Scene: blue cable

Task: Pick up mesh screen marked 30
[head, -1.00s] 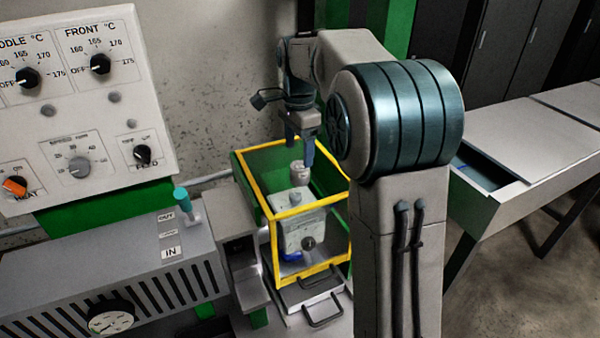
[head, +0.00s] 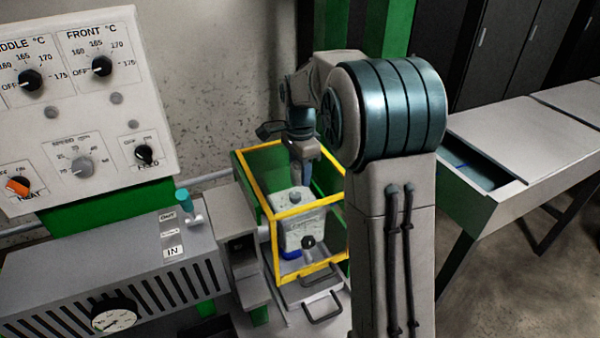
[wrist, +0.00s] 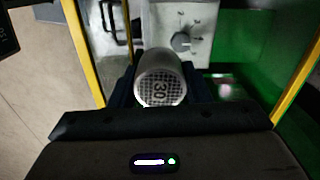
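The mesh screen marked 30 (wrist: 160,90) is a pale grey cylinder with a mesh end bearing a dark "30". In the wrist view it lies between my gripper's dark fingers (wrist: 161,88), with its mesh end towards the camera. One finger is on each side, and I cannot tell whether they press on it. In the head view my gripper (head: 302,172) points down inside the yellow-edged green enclosure (head: 262,185). The screen cannot be made out there, and the gripper appears to cover it.
A control panel (head: 80,110) and a slotted grey unit (head: 120,280) are on the left, and a grey bench (head: 520,160) is on the right.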

